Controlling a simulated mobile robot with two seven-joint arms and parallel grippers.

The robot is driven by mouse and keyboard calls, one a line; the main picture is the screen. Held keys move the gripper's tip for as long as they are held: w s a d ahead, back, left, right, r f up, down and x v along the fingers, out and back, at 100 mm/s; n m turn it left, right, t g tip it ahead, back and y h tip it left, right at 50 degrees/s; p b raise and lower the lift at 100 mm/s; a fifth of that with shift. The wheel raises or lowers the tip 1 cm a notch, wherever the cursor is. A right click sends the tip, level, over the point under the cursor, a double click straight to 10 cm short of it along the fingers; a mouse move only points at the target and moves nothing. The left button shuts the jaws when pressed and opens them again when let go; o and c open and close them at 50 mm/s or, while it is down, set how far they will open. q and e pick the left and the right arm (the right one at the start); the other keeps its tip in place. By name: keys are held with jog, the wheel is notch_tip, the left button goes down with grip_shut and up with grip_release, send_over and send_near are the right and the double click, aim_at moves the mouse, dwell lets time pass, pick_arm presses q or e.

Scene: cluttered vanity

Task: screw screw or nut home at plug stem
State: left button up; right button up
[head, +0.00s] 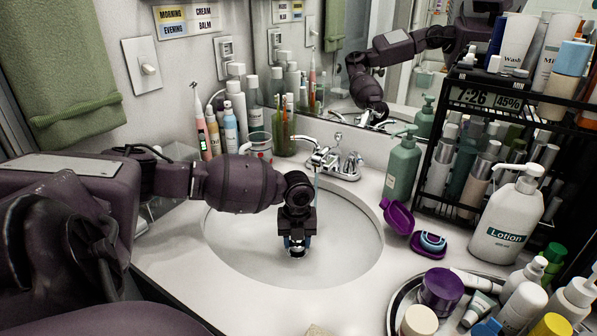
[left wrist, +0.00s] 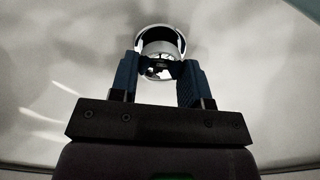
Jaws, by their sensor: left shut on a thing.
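My left gripper (head: 296,246) points down into the white sink basin (head: 345,245), low over its middle. In the left wrist view its two blue fingers (left wrist: 160,82) are shut on a round chrome piece (left wrist: 160,45) with a shiny rim. The same chrome piece (head: 296,253) shows just below the fingers in the head view. I cannot tell whether this piece is the plug or the nut on its stem, nor whether its thread is engaged. The drain under it is hidden. My right gripper is not in view.
The chrome faucet (head: 325,157) stands behind the gripper, close to my left wrist. A green pump bottle (head: 402,168), an open purple case (head: 398,217) and a lotion bottle (head: 507,220) stand right of the basin. A round tray (head: 394,314) of bottles is at front right.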

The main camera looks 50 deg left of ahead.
pick_arm(q)
jog(key=shift+m, duration=0.8)
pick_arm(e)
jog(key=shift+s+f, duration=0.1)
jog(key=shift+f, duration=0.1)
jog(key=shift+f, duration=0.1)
pick_arm(q)
jog(key=shift+m+b, duration=0.35)
jog(key=shift+m, duration=2.25)
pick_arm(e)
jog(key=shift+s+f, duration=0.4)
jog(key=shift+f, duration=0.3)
